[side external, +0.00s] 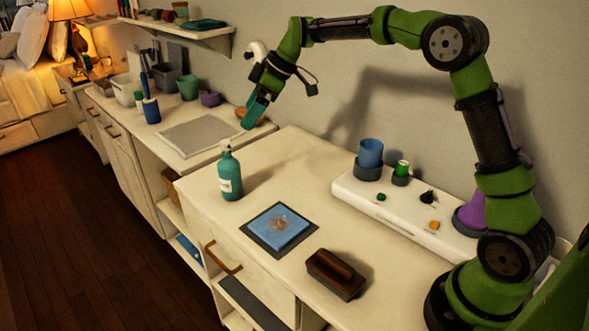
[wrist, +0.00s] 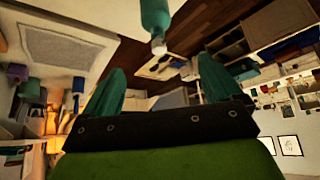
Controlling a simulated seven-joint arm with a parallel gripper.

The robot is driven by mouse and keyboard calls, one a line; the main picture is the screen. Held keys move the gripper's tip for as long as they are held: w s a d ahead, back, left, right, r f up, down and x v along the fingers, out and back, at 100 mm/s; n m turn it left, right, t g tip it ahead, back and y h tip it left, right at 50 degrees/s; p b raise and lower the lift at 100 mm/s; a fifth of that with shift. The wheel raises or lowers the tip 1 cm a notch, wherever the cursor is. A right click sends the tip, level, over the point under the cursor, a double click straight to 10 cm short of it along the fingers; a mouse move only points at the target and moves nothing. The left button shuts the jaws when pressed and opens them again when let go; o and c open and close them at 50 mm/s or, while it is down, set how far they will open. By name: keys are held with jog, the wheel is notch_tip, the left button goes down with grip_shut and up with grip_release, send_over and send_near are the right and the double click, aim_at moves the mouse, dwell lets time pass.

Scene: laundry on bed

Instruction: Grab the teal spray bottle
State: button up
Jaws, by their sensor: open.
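The bottle is beyond the fingertips there.
A blue cloth on a dark mat (side external: 277,231) and a brown brush (side external: 335,273) lie in front. A white raised tray (side external: 400,210) with cups stands at right. A grey mat (side external: 197,136) lies on the farther counter. The surface right of the bottle is clear.

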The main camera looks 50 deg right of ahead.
aim_at(226, 152)
jog(key=x, duration=1.5)
jog(key=shift+d+f, duration=0.3)
jog(key=shift+r, duration=0.1)
grip_shut()
jog(key=shift+r, duration=0.1)
